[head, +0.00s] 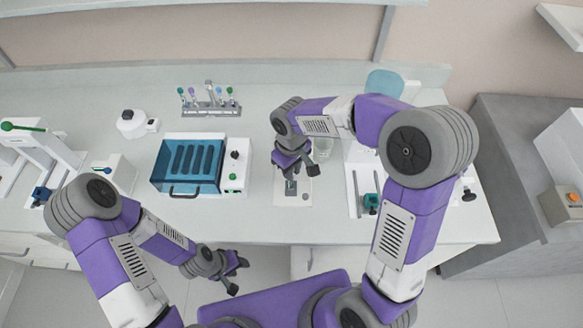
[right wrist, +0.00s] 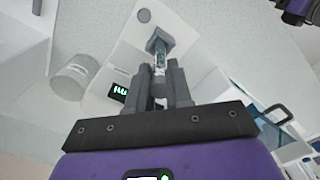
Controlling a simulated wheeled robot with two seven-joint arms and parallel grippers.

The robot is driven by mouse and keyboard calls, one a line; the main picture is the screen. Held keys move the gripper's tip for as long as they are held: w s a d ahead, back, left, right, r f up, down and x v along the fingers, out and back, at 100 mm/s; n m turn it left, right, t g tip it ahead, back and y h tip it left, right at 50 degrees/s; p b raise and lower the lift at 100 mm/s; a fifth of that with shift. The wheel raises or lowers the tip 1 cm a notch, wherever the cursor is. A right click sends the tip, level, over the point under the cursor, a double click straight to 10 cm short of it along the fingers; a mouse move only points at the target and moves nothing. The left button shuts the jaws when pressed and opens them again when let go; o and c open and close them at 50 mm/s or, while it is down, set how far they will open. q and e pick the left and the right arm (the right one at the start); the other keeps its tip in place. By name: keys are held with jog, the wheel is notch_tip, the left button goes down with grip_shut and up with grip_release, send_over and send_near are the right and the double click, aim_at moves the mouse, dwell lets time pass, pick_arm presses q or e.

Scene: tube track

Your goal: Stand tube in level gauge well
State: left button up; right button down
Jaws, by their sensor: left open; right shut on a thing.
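The level gauge (head: 293,200) is a flat white unit on the bench, with a dark grey well block (head: 291,186). In the right wrist view the gauge (right wrist: 128,52) has a small green-lit display, and its grey well (right wrist: 159,39) lies just beyond my fingertips. My right gripper (head: 291,170) is over the gauge. In the wrist view it (right wrist: 165,85) is shut on a clear tube (right wrist: 160,62), whose far end lines up with the well. I cannot tell whether that end is inside it. My left gripper (head: 237,275) is open and empty, in front of the bench edge.
A blue-lidded box unit (head: 188,166) stands left of the gauge. A rack (head: 211,108) with several colour-topped tubes stands behind. A clear beaker (right wrist: 74,77) stands close beside the gauge. A white stand with a green knob (head: 370,203) is to the right.

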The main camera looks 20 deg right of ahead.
jog(key=shift+f, duration=0.15)
jog(key=shift+f+b, duration=0.5)
jog(key=c, duration=1)
grip_release()
jog(key=shift+o, duration=0.2)
jog(key=shift+r, duration=0.1)
notch_tip(320, 180, up, 7)
jog(key=shift+r+p, duration=0.2)
jog(key=shift+p, duration=0.35)
